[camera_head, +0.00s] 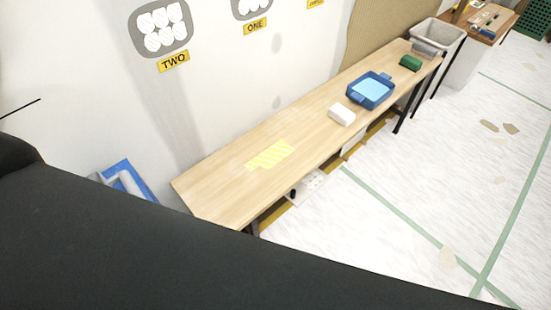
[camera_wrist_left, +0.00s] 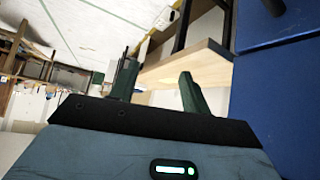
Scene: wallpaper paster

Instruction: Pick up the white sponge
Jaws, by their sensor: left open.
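The white sponge (camera_head: 342,114) lies on the long wooden table (camera_head: 220,178), near the table's front edge and just left of a blue tray. In the head view a large dark arm part of mine covers the lower left, and no gripper shows there. In the left wrist view my left gripper (camera_wrist_left: 158,85) is open, its two dark green fingers apart with nothing between them. The wooden table (camera_wrist_left: 185,66) lies beyond the fingers. My right gripper is in neither view.
A blue tray (camera_head: 371,89) with light blue inside, a green object (camera_head: 410,62) and a grey bin (camera_head: 438,34) are farther along. A yellow striped patch (camera_head: 270,155) marks the near tabletop. A blue frame (camera_head: 127,180) leans by the wall. The floor right of the table is open.

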